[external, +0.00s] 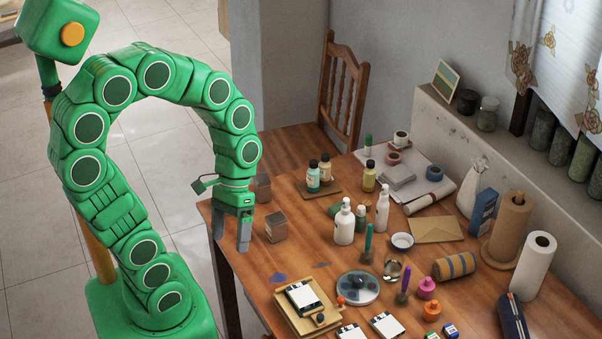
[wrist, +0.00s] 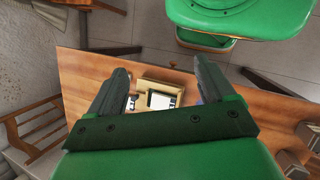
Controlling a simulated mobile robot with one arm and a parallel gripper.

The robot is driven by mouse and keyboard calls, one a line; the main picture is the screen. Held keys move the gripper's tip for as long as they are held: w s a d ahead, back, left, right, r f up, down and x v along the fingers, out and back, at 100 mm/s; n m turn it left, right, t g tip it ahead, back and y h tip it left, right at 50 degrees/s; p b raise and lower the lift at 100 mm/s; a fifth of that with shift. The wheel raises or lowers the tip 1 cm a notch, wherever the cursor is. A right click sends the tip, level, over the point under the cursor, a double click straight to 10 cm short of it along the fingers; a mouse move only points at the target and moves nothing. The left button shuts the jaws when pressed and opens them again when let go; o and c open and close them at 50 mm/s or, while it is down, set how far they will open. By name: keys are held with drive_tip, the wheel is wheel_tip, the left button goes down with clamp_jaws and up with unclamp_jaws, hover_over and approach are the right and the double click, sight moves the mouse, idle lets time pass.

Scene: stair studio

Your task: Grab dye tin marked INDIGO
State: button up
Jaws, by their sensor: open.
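No readable INDIGO marking shows in either view. Two small brown-grey box-shaped tins stand near the table's left edge: a nearer one (external: 276,228) and a farther one (external: 262,188). I cannot tell whether either is the dye tin marked INDIGO. My gripper (external: 244,236) points down near the left table edge, just left of the nearer tin and apart from it. In the wrist view my gripper (wrist: 160,78) has its two fingers spread with nothing held between them. The two brown boxes show at the lower right there, one of them at the edge (wrist: 309,134).
A wooden tray (external: 303,307) holds a white-labelled item at the front. A chair (external: 342,95) stands behind. Bare tabletop surrounds the nearer tin.

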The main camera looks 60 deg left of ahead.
drive_tip(key=w+a+f+n+t+h, duration=0.2)
drive_tip(key=w+n+h, duration=0.2)
drive_tip(key=w, duration=0.1)
drive_tip(key=w+a+f+n+t+h, duration=0.1)
drive_tip(key=w+a+f+n+h, duration=0.15)
drive_tip(key=w+h, duration=0.2)
drive_tip(key=w+a+f+n+t, duration=0.2)
drive_tip(key=w+a+n+t, duration=0.15)
drive_tip(key=a, duration=0.25)
drive_tip(key=w+a+f+n+t, duration=0.2)
drive_tip(key=a+f+n+t, duration=0.1)
drive_tip(key=a+n+t, duration=0.2)
drive_tip(key=s+a+f+n+t+y, duration=0.3)
drive_tip(key=a+n, duration=0.3)
drive_tip(key=a, duration=0.2)
drive_tip(key=s+a+f+n+t+y, duration=0.3)
drive_tip(key=a+f+n+y, duration=0.2)
drive_tip(key=a, duration=0.3)
drive_tip(key=s+a+f+n+t+y, duration=0.2)
drive_tip(key=a+f+n+t+y, duration=0.2)
drive_tip(key=a, duration=0.5)
drive_tip(key=shift+s+f+n, duration=0.2)
drive_tip(key=shift+f+n, duration=0.4)
drive_tip(key=shift+n, duration=0.05)
drive_tip(key=shift+s+f+n, duration=0.2)
drive_tip(key=shift+f+n, duration=0.35)
drive_tip(key=shift+n, duration=0.1)
drive_tip(key=shift+w+r, duration=0.15)
drive_tip(key=shift+w, duration=3.6)
drive_tip(key=shift+c, duration=0.3)
